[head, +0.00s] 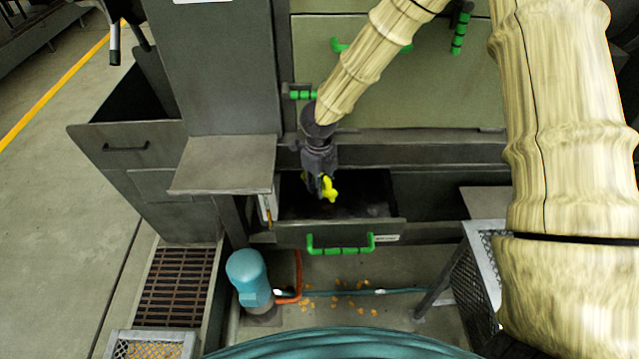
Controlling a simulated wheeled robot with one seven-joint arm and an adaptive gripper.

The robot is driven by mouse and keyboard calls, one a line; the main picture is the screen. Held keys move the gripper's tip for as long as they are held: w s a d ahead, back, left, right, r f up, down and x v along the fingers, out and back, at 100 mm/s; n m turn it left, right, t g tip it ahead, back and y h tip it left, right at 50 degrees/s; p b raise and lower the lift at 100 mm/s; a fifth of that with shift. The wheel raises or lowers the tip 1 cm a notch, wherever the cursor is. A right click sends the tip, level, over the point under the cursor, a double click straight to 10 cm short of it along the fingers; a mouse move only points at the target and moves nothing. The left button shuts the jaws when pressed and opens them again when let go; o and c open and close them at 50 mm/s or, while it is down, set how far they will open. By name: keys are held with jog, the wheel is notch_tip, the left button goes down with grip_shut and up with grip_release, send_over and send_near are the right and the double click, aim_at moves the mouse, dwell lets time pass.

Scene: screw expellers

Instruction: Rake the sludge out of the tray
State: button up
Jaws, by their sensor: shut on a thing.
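The tray (290,236) is a grey drawer-like box pulled out from the machine, with a green handle (340,244) on its front. Dark sludge (368,203) shows inside it, though its depth is hard to tell. My gripper (321,182) points down over the tray's left-middle part. It is shut on a small bright yellow thing (331,188), perhaps the grip of a rake. The lower end of that thing is hidden or lost in the dark tray, so I cannot tell whether it touches the sludge.
A grey ledge (222,164) juts out left of the tray. A blue cylinder (249,275) and hoses stand on the floor below, near scattered orange bits. A mesh-sided frame (484,268) stands at the right. Open floor (60,200) lies at the far left.

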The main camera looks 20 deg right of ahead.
jog(key=shift+w+f, duration=0.25)
jog(key=shift+s+r+p, duration=0.15)
jog(key=shift+r+p, duration=0.4)
jog(key=shift+p, duration=0.65)
jog(key=shift+r+p, duration=0.15)
jog(key=shift+p, duration=0.95)
jog(key=shift+p, duration=0.8)
